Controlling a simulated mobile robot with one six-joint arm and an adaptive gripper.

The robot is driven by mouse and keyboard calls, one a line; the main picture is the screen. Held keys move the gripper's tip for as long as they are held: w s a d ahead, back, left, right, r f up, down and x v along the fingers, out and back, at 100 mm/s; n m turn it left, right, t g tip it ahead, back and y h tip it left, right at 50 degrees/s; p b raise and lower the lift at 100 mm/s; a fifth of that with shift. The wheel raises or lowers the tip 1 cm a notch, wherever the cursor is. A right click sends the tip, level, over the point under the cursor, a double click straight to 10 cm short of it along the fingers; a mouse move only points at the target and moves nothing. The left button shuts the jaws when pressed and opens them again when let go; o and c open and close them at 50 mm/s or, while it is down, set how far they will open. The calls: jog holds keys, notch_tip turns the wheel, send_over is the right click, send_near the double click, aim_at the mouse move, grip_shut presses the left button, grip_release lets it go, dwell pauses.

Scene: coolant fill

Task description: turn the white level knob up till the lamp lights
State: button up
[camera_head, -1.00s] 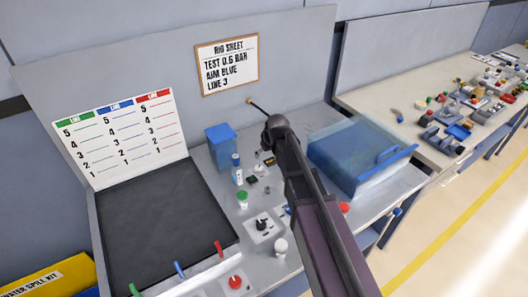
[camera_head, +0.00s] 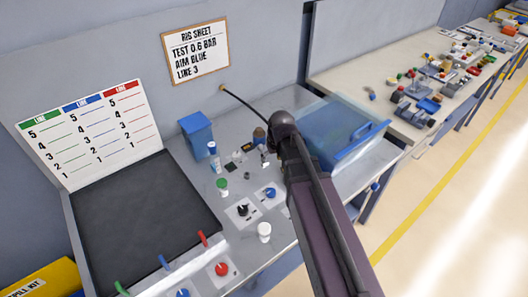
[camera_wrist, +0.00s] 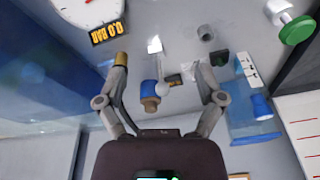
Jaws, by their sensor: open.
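A white knob-like piece (camera_head: 264,232) stands near the bench's front edge in the head view, left of my arm; I take it for the level knob. I cannot make it out in the wrist view. My gripper (camera_wrist: 162,70) is open and empty in the wrist view, above the bench. A blue bottle with a brown cap (camera_wrist: 150,100) and a pale lever-like part show between its fingers, apart from them as far as I can tell. In the head view my arm hides most of the gripper. I cannot pick out a lamp.
A black knob (camera_head: 242,210), a blue knob (camera_head: 270,193) and a red knob (camera_head: 222,269) sit near the white one. A green-capped piece (camera_head: 221,187), a blue box (camera_head: 196,135) and a clear blue bin (camera_head: 335,130) stand around. A gauge (camera_wrist: 92,12) reads 0.0 BAR.

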jog(key=s+d+m+g, duration=0.1)
jog(key=s+d+m, duration=0.1)
jog(key=s+d, duration=0.4)
jog(key=shift+s+f+h, duration=0.2)
jog(key=shift+s+h, duration=0.1)
jog(key=shift+s, duration=0.2)
jog(key=shift+m+g, duration=0.6)
jog(key=shift+m, duration=0.1)
jog(key=s+d, duration=0.2)
jog(key=s, duration=0.1)
jog(key=s+d, duration=0.1)
jog(key=s, duration=0.1)
jog(key=shift+w, duration=0.15)
jog(key=w+a+r+n+t+y, duration=0.1)
jog(key=w+a+n, duration=0.6)
jog(key=w+a, duration=1.2)
jog(key=w+t+y, duration=0.1)
jog(key=w+t, duration=0.1)
jog(key=shift+w+a+r+n+t, duration=0.2)
jog(key=shift+n+t, duration=0.1)
